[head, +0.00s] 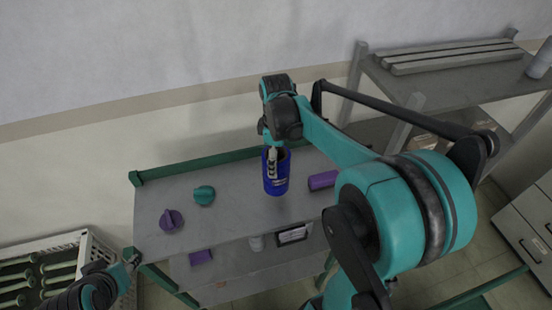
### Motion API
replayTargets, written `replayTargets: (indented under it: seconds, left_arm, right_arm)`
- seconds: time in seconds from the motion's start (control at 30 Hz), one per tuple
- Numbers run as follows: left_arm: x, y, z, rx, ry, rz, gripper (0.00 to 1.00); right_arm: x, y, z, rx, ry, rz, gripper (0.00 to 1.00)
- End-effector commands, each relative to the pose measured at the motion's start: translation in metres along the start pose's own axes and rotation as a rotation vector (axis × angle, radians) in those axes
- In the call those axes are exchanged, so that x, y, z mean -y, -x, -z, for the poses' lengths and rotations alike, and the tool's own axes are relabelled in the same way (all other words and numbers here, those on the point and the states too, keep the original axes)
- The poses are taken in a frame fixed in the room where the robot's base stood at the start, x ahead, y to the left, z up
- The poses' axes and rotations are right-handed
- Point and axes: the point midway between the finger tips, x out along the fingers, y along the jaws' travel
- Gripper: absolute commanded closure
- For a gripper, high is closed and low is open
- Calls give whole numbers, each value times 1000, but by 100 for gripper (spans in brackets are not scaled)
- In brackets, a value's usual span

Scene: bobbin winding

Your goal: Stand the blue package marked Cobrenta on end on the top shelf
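The blue package (277,185) is upright on end, at the middle of the grey top shelf (235,210). Whether its base touches the shelf is hard to tell. My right gripper (271,162) comes down over it from above, with a finger in front of its upper part. The other finger is hidden, so its grip on the package is unclear. The package's lettering is too small to read. My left gripper (134,261) is low at the left, outside the shelf's front left corner, away from the package; its fingers are too small to judge.
A purple knobbed piece (171,219), a teal piece (204,195) and a purple cylinder (322,181) lie on the top shelf. The lower shelf holds another purple piece (201,257) and a framed label (293,235). A white crate (95,249) stands at left. A grey rack (440,90) stands right.

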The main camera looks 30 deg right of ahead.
Motion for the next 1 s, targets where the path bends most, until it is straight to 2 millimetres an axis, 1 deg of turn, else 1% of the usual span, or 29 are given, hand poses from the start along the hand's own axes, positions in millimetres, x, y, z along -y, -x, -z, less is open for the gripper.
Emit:
replayTargets:
  seconds: [0.1,0.7,1.0]
  left_arm:
    - [0,-6,-5,0,0,0,60]
    - [0,-29,-21,0,0,0,60]
    - [0,-29,-21,0,0,0,60]
  right_arm:
    - [0,-9,0,0,0,0,85]
    - [0,-45,0,0,0,0,85]
    - [0,-45,-1,0,0,0,85]
